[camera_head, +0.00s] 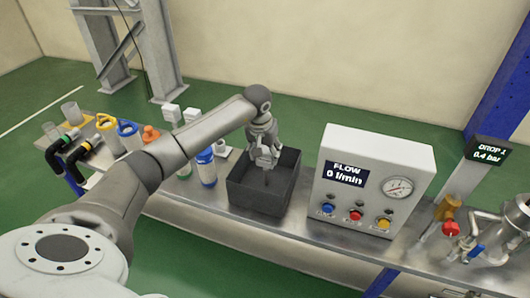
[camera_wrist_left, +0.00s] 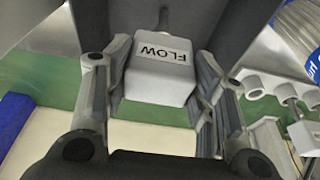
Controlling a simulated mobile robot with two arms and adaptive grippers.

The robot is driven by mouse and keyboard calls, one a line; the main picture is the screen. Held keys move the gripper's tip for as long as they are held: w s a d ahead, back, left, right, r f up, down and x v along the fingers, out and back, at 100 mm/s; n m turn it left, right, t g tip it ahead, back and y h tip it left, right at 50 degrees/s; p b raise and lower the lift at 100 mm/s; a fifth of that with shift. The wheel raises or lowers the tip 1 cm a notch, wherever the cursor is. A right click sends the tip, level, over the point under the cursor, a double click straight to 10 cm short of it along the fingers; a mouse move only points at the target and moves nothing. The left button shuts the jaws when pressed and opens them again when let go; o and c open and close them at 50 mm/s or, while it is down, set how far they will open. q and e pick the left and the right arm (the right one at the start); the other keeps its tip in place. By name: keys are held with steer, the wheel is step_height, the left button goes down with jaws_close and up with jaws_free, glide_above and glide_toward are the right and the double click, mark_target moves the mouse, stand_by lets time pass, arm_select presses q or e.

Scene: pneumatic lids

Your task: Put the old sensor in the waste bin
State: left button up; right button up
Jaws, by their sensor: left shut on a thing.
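The old sensor is a white block labelled FLOW (camera_wrist_left: 160,72); it sits between the two fingers of my left gripper in the left wrist view. My left gripper (camera_head: 264,162) is shut on it, pointing down over the open mouth of the dark waste bin (camera_head: 258,198) in the head view. The fingertips appear at or just inside the bin's rim; the exact depth is hard to tell. The sensor is hidden by the gripper in the head view. Grey bin walls (camera_wrist_left: 252,22) show around it in the wrist view. My right gripper is not in view.
A white control box (camera_head: 376,160) with a gauge and coloured buttons stands right of the bin. A blue-and-white bottle (camera_head: 206,169) stands close to its left. Several pipes, rings and white blocks crowd the bench's left; valves (camera_head: 452,228) fill its right.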

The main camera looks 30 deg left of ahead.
arm_select(q)
steer(key=shift+f, duration=0.1)
steer(key=o, duration=1.2)
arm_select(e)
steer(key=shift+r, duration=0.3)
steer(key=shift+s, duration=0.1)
arm_select(q)
steer(key=shift+r, duration=0.25)
steer(key=p+v, duration=0.1)
steer(key=v, duration=1)
steer(key=shift+s+r, duration=0.1)
steer(key=shift+r, duration=0.25)
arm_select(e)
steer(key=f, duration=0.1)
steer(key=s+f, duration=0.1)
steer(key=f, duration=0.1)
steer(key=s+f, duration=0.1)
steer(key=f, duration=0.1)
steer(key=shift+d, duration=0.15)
